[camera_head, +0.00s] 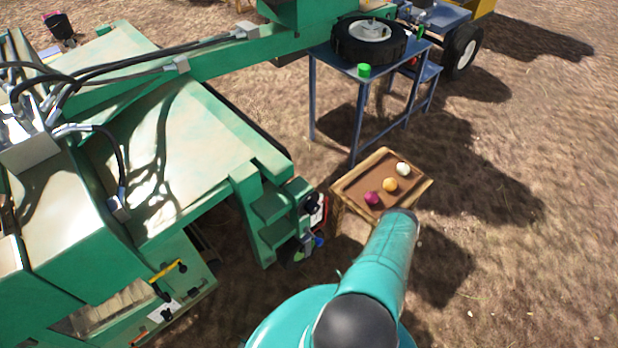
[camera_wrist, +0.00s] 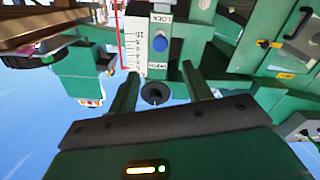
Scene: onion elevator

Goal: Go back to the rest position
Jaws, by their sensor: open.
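My gripper (camera_wrist: 159,72) shows in the wrist view with its two green fingers apart and nothing between them. Beyond the fingers is a green machine panel with a blue button (camera_wrist: 160,44), a "LOCK" label and a depth scale (camera_wrist: 133,42). A round black knob (camera_wrist: 156,93) shows between the fingers, beyond them; I cannot tell how far. The wrist picture is upside down, with sky at the bottom. In the head view my teal arm reaches up from the bottom; the gripper itself is hidden there.
A large green machine (camera_head: 180,140) fills the left. A wooden tray table (camera_head: 415,192) with onions (camera_head: 390,184) stands just beyond my arm. Behind it is a blue table (camera_head: 352,68) with a wheel (camera_head: 370,40) and a green cup (camera_head: 364,70). Dry ground on the right is open.

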